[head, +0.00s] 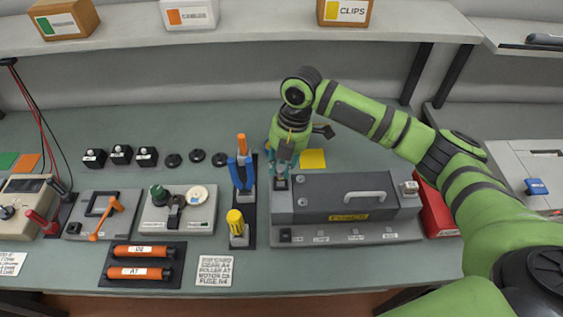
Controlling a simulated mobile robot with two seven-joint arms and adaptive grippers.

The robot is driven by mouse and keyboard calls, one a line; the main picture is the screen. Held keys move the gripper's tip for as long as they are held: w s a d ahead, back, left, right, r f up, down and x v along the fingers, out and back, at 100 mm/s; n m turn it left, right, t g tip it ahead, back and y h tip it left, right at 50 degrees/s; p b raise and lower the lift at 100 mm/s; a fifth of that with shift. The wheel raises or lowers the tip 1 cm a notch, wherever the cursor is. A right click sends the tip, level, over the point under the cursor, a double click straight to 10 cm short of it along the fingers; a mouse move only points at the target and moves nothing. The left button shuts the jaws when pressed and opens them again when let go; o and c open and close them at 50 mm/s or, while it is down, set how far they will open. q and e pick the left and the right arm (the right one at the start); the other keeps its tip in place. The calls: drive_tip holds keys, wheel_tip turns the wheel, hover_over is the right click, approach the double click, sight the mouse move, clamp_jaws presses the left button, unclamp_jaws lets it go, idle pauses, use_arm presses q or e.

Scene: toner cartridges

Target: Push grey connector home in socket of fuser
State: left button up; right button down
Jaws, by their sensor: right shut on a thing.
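The fuser (318,207) is a dark grey box with a light carrying handle and a yellow label, standing on a grey base at the right of the bench. My right gripper (281,174) points down over the fuser's left end block. It is shut on a small grey connector (281,184), which is mostly hidden by the fingers. The socket is under the connector and hidden, so I cannot tell how deep the connector sits. My left gripper is not in view.
A tool rack (248,207) with blue pliers and a yellow screwdriver stands just left of the fuser. A yellow pad (313,158) lies behind it and a red box (436,212) stands to its right. Orange rollers (141,273) lie at the front left.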

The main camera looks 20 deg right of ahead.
idle(0.6)
drive_tip(key=shift+f, duration=0.25)
drive_tip(key=shift+f, duration=0.55)
drive_tip(key=shift+p, duration=0.3)
idle(0.4)
drive_tip(key=shift+f+b, duration=0.35)
drive_tip(key=shift+f, duration=0.55)
idle(0.6)
